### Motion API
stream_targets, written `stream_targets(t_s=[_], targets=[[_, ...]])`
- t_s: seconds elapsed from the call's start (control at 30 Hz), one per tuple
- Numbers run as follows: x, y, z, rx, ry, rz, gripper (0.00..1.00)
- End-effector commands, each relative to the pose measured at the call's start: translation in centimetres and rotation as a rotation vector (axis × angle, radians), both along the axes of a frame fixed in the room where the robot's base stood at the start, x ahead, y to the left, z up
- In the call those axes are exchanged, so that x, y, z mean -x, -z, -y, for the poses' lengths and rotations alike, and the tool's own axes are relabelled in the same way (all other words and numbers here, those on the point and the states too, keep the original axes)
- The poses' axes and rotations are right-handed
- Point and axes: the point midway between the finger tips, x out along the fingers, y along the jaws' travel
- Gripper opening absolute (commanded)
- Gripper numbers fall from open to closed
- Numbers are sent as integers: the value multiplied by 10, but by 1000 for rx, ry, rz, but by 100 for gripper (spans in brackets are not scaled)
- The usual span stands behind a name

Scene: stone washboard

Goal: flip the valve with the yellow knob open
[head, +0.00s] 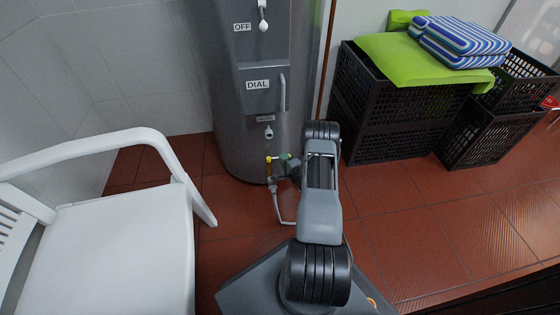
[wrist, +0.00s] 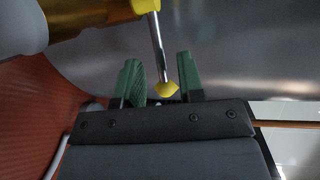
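The valve is a brass fitting (head: 268,171) low on the front of the grey tank, with a yellow part on top. In the wrist view its bright metal lever (wrist: 158,48) runs from a yellow collar (wrist: 146,5) to the small yellow knob (wrist: 167,89). My gripper (wrist: 157,66) has its green fingers apart, and the knob shows between them, closer to the right finger. I cannot tell whether either finger touches it. In the head view my gripper (head: 284,168) is at the valve's right side, partly hidden by my arm.
The grey tank (head: 225,100) stands behind the valve, with a dial panel and handle above. A white chair (head: 120,250) is at left. Black crates (head: 385,125) with cushions (head: 460,40) stand at right. A hose (head: 277,208) hangs below the valve. The red tiled floor (head: 430,225) at right is clear.

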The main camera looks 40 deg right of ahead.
Motion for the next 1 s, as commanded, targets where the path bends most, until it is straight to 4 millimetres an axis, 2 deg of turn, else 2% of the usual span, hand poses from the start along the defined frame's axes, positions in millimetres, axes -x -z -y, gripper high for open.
stream_targets(t_s=[0.1,0.3,0.67,1.0], targets=[[-15,5,0,2,-1,1,36],[-29,6,1,1,-1,1,36],[-31,5,1,0,-1,0,36],[-31,5,1,0,-1,0,4]])
